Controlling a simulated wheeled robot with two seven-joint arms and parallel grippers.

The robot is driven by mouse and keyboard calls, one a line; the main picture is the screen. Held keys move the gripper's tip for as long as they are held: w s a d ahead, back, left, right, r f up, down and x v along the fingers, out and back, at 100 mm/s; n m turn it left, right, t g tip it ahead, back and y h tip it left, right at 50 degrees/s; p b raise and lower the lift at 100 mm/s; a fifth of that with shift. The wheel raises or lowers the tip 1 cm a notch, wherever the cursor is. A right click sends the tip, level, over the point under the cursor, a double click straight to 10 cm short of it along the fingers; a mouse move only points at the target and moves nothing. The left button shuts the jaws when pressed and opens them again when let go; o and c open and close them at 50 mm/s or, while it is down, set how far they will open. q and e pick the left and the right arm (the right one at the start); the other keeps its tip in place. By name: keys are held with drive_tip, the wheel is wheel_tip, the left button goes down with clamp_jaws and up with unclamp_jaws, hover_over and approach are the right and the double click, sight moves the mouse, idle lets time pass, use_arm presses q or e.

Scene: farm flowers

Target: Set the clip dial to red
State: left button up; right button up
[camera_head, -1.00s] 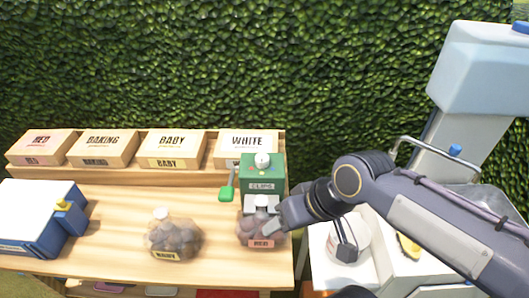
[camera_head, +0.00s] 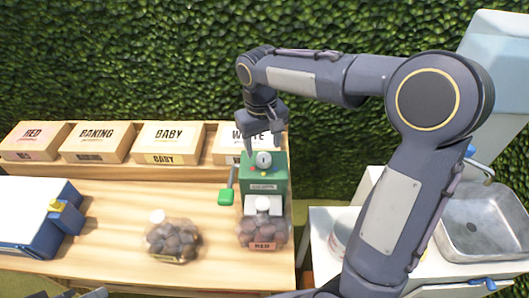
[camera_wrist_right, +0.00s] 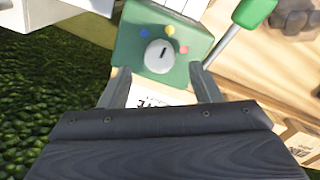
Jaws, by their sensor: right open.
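The green clip machine (camera_head: 264,182) stands at the right end of the wooden bench, with a round white dial (camera_head: 263,159) on its top. In the right wrist view the dial (camera_wrist_right: 161,56) has a dark pointer mark, with blue (camera_wrist_right: 143,32), yellow (camera_wrist_right: 171,31) and red (camera_wrist_right: 184,48) dots around it. The mark points toward the dotted side; I cannot tell exactly which colour it is set to. My right gripper (camera_head: 263,144) is open and points down just behind and above the dial. In the wrist view its fingers (camera_wrist_right: 160,78) are apart with the dial between and beyond their tips.
A bag labelled RED (camera_head: 262,232) stands at the machine's front. A green-ended lever (camera_head: 226,197) sticks out at its left. Another filled bag (camera_head: 173,240) stands on the bench. Labelled boxes (camera_head: 169,143) line the back shelf. A blue and white device (camera_head: 35,220) is at left.

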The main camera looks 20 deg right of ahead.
sight(263, 156)
drive_tip(key=shift+d+f, duration=0.1)
drive_tip(key=shift+f, duration=2.2)
drive_tip(key=shift+c, duration=0.4)
drive_tip(key=c, duration=0.9)
drive_tip(key=shift+m, duration=0.3)
drive_tip(key=m, duration=0.5)
drive_tip(key=shift+w+m, duration=0.1)
drive_tip(key=shift+m, duration=0.2)
drive_tip(key=m, duration=0.5)
drive_tip(key=shift+r+m, duration=0.1)
drive_tip(key=shift+m, duration=0.2)
